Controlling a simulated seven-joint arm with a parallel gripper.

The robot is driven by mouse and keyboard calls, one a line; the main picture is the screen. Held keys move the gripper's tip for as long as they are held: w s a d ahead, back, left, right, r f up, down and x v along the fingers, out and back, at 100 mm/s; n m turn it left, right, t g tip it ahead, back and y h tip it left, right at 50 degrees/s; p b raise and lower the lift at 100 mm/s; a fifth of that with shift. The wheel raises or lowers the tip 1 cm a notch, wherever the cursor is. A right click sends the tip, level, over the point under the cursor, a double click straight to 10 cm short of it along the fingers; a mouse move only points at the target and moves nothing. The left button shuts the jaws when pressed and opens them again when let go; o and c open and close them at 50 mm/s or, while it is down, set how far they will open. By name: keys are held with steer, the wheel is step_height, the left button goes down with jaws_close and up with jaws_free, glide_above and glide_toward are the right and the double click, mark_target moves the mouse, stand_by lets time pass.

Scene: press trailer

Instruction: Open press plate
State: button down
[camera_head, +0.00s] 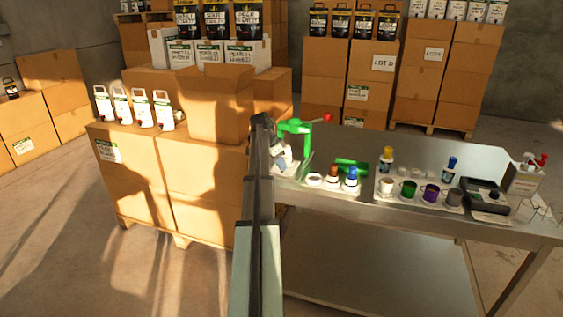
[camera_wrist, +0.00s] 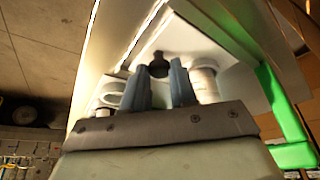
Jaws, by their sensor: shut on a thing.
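The green press (camera_head: 292,129) with a red-knobbed lever (camera_head: 327,118) stands at the left end of the metal table. My gripper (camera_head: 282,158) is right at the press, and my arm hides part of it. In the wrist view, the two blue-grey fingers of my gripper (camera_wrist: 160,78) close around a small dark knob (camera_wrist: 158,62) below a pale plate (camera_wrist: 187,38). A grey cylinder (camera_wrist: 206,82) is to the right of the fingers and a pale ring-shaped part (camera_wrist: 109,95) to the left. The green press frame (camera_wrist: 280,110) runs down the right side.
The metal table (camera_head: 400,153) holds several cups and bottles (camera_head: 408,189) and a dark device (camera_head: 484,196) along its front. Stacked cardboard boxes (camera_head: 180,170) stand close to the left of my arm. More boxes (camera_head: 372,75) stand behind.

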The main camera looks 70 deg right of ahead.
steer(key=c, duration=0.9)
jaws_free()
steer(key=v, duration=1.3)
steer(key=shift+r, duration=0.4)
steer(key=shift+w+a, duration=0.1)
